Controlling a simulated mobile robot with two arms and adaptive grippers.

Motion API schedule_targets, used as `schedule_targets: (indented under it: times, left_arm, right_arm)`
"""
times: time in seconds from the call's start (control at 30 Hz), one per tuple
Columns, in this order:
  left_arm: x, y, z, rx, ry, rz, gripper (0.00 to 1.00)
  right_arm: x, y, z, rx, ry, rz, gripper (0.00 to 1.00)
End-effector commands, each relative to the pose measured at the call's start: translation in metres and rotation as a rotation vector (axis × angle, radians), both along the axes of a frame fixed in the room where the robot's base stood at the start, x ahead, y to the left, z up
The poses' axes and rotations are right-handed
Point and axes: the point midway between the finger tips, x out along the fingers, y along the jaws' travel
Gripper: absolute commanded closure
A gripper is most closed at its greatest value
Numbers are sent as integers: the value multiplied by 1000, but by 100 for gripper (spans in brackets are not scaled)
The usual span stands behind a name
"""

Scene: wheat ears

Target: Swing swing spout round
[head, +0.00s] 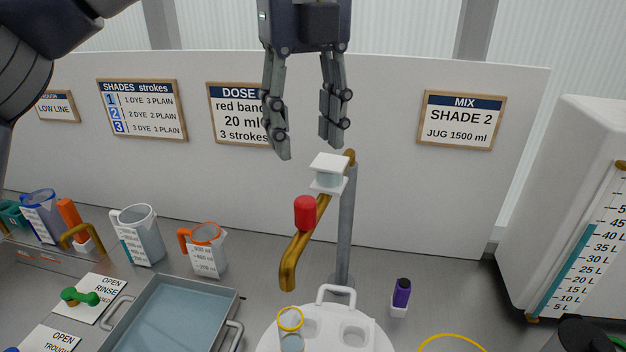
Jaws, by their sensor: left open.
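The swing spout (306,240) is a brass tube on a grey upright post (346,225). It slopes down toward the front left, its open end above the white round stand. A red knob (305,213) sits on the spout. A white block with a pale blue middle (329,173) sits near the spout's upper end. My left gripper (308,149) hangs fingers down just above that block, open and empty, apart from the spout as far as I can tell. My right gripper is not in view.
A white stand (318,320) with a handle and a yellow-rimmed cup (290,326) is below the spout. A grey tray (176,318), an orange-handled jug (207,250) and a clear jug (140,235) are left.

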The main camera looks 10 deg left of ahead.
Motion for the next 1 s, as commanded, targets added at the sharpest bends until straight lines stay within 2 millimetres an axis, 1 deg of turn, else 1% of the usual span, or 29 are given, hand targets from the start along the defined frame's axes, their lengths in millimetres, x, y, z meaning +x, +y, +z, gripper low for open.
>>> schedule_targets:
  times: [0.13, 0.27, 0.47, 0.6, 0.7, 0.83, 1.0]
  left_arm:
    - [0, 0, -7, 2, 1, -1, 54]
    - [0, 1, -23, 2, 3, 0, 54]
    - [-1, 1, -58, 3, 5, -1, 54]
    - [-2, 1, -82, 1, 4, -1, 54]
    - [-1, 0, -95, 2, 3, -1, 54]
    - [-1, 0, -105, 0, 1, 0, 54]
    - [-1, 0, -108, -1, 1, 0, 54]
  right_arm:
    - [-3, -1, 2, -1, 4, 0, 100]
    - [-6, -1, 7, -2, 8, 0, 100]
    - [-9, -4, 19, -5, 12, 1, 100]
    - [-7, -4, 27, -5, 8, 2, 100]
    - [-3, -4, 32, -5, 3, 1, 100]
    - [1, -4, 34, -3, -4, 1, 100]
    - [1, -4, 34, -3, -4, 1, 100]
